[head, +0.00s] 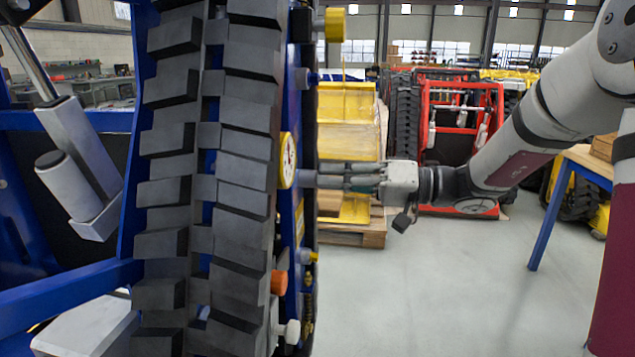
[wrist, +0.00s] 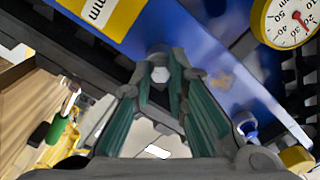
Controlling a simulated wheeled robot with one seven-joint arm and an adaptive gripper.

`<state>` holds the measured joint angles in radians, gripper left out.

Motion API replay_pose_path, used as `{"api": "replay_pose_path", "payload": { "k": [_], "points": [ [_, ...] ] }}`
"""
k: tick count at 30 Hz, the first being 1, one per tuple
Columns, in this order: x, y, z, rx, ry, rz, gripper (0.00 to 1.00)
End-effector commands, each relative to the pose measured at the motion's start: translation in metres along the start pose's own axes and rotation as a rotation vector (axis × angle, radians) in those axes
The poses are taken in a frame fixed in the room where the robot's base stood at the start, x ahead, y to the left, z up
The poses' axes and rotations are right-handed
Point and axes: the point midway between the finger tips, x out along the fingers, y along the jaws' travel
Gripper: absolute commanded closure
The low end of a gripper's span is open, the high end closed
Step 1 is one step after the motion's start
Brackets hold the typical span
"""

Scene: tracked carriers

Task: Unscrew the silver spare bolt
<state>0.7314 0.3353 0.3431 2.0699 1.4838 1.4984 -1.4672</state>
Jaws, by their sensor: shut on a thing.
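The silver bolt (head: 306,179) sticks out sideways from the blue side plate of the tracked carrier, just below a round yellow-rimmed gauge (head: 287,160). My gripper (head: 322,176) reaches it from the right, with its fingers level and shut on the bolt. In the wrist view the bolt's grey hex head (wrist: 160,74) shows between the fingertips (wrist: 161,62), against the blue plate (wrist: 215,75). The fingers hide part of the bolt, and I cannot tell how far it is threaded in.
The black track (head: 215,130) stands close left of the plate. An orange knob (head: 279,282), a white knob (head: 290,332) and a yellow fitting (head: 313,257) protrude below. A yellow block (head: 335,24) juts out above. Open floor (head: 440,290) lies right; a red-framed carrier (head: 465,110) stands behind.

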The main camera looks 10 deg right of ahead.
Motion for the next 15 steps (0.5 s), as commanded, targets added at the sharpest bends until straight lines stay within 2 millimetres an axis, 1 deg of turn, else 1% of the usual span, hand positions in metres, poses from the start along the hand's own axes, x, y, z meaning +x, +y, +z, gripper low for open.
{"api": "replay_pose_path", "payload": {
  "k": [1, 15],
  "points": [
    [0.0005, -0.0016, -0.0028, -0.015, 0.006, -0.004, 1.00],
    [0.0005, 0.0008, 0.0000, -0.272, 0.006, -0.004, 1.00]
  ]
}}
